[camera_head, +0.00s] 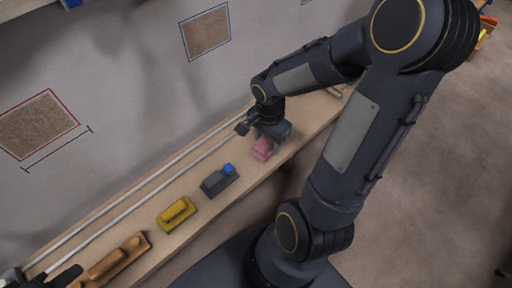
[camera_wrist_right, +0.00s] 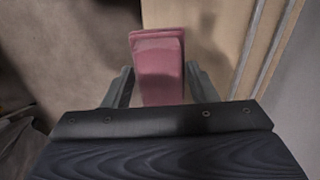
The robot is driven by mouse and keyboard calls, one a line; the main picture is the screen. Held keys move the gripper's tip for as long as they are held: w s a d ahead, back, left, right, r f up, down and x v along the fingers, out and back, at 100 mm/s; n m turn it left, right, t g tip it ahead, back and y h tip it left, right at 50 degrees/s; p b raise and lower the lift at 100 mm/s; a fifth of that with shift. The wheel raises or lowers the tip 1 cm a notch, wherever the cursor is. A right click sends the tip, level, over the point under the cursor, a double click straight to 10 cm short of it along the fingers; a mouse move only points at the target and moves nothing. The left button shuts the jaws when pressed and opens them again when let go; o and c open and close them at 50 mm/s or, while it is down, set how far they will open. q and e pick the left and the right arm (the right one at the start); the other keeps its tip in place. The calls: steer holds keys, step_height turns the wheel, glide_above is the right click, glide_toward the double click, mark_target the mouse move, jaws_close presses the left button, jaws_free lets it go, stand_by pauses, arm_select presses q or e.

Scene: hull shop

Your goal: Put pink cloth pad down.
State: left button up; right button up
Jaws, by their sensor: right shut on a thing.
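The pink cloth pad (camera_head: 264,148) is at the right part of the wooden shelf in the head view, just below my right gripper (camera_head: 262,133). In the right wrist view the pink pad (camera_wrist_right: 158,65) sits between the two fingers of my right gripper (camera_wrist_right: 158,88), which is shut on it. The pad is at or just above the shelf's front edge; I cannot tell whether it touches the wood. My left gripper (camera_head: 52,277) shows only as a dark part at the bottom left corner, and its jaws are not clear.
On the shelf (camera_head: 145,220) stand a dark grey block with a blue knob (camera_head: 219,180), a yellow tool (camera_head: 176,214) and an orange-brown tool (camera_head: 112,262) in a row. Pale rails (camera_head: 150,192) run along the wall side. Brown framed patches (camera_head: 206,32) mark the grey wall.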

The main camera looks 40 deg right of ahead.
mark_target(258, 141)
steer(key=w+f, duration=0.4)
steer(key=f, duration=0.1)
steer(key=shift+a+b, duration=0.15)
steer(key=shift+b, duration=0.25)
steer(key=shift+w+f+b, duration=0.2)
steer(key=shift+f+b, duration=0.1)
steer(key=shift+f, duration=0.6)
steer(key=shift+w+f+b, duration=0.15)
steer(key=shift+f+b, duration=0.1)
steer(key=shift+f, duration=0.6)
steer(key=o, duration=0.9)
